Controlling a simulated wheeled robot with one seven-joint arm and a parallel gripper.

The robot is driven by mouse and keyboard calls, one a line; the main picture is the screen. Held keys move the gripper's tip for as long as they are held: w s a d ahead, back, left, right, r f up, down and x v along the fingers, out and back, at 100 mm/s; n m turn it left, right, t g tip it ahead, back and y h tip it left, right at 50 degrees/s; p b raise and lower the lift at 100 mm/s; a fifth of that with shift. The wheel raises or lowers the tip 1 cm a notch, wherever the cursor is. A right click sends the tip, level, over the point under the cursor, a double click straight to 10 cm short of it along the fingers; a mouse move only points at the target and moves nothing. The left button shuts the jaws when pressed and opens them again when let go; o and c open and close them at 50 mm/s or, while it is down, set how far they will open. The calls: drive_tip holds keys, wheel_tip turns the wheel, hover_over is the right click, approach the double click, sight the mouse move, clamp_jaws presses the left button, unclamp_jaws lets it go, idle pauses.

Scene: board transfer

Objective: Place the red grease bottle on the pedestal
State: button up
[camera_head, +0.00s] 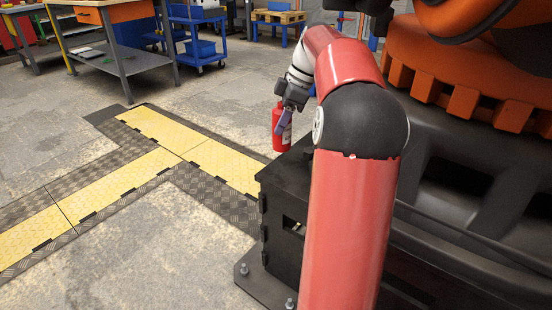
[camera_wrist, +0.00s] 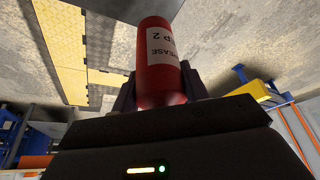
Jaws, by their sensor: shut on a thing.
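The red grease bottle (camera_head: 279,128) hangs in my gripper (camera_head: 283,118) in the head view, above the floor and beside the left edge of a dark box-like structure. In the wrist view the red bottle (camera_wrist: 158,60) carries a white label and sits between the two dark fingers of my gripper (camera_wrist: 158,92). The fingers are shut on it. I cannot tell for sure which thing is the pedestal; the dark structure (camera_head: 275,195) below and right of the bottle may be it.
A large orange and black machine (camera_head: 450,80) fills the right side. A workbench (camera_head: 120,55), a blue cart (camera_head: 200,45) and a wooden pallet (camera_head: 278,16) stand at the back. Yellow floor plates (camera_head: 150,165) with dark ramped edges lie at left. Open floor surrounds them.

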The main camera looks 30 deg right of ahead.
sight(281, 148)
wheel_tip(281, 148, down, 8)
drive_tip(key=shift+s+f+b, duration=0.1)
drive_tip(key=shift+f+b, duration=0.15)
drive_tip(key=shift+b, duration=0.55)
drive_tip(key=o, duration=1.2)
drive_tip(key=shift+f, duration=0.15)
drive_tip(key=shift+c, duration=0.2)
